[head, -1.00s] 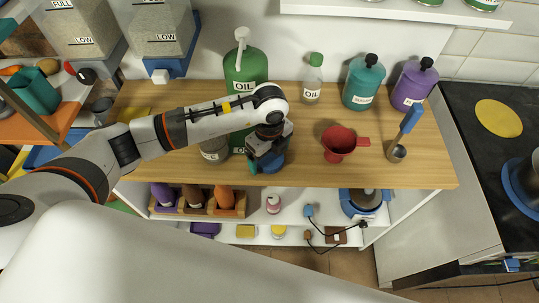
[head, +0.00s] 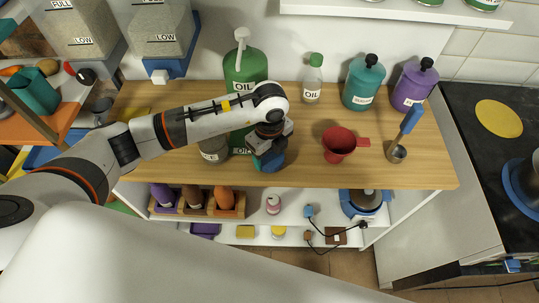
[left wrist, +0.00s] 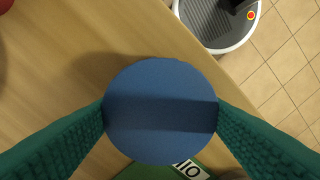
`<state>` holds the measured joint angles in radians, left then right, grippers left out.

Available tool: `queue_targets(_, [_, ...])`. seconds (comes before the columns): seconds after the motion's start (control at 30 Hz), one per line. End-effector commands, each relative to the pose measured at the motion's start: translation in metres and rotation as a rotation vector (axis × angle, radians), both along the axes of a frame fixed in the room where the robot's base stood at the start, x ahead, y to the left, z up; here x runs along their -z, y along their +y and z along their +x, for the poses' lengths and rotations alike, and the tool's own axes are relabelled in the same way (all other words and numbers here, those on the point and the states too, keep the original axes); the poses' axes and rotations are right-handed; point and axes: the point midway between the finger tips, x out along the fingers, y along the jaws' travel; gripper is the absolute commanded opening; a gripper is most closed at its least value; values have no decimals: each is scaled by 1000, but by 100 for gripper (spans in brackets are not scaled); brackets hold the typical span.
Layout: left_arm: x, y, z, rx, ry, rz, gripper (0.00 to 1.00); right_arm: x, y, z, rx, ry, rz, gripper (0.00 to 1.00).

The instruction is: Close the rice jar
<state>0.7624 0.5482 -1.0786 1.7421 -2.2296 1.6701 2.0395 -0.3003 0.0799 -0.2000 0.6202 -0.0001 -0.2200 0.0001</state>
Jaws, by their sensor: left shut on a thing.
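In the left wrist view, a round blue lid-like disc (left wrist: 160,112) sits between the two teal fingers of my left gripper (left wrist: 160,116), which touch its sides. In the head view, my left gripper (head: 268,162) is low over the front middle of the wooden counter, with the blue piece (head: 275,161) showing at its fingers. I cannot tell whether the disc is on a jar or held clear of the counter. A grey jar with a white label (head: 213,151) stands left of the gripper, partly hidden by my arm; its label is unreadable. My right gripper is not in view.
A green oil pump bottle (head: 245,68) stands behind my left arm. A clear oil bottle (head: 312,82), a teal bottle (head: 363,82) and a purple bottle (head: 412,84) line the back.

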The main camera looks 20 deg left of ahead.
Motion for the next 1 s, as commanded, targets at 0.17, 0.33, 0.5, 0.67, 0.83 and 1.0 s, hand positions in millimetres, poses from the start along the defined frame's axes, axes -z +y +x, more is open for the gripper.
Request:
queue_targets(0.17, [-32,0,1,2,-6,-2,42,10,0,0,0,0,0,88])
queue_targets(0.33, [-66,0,1,2,-5,-1,42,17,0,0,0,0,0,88])
queue_targets(0.5, [-87,0,0,1,-2,0,42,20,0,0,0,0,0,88])
queue_targets(0.67, [-93,0,0,1,0,0,42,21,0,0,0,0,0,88])
queue_targets(0.83, [-93,0,0,1,0,0,42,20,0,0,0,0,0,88])
queue_targets(1.0, [-92,0,0,1,0,0,42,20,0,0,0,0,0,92])
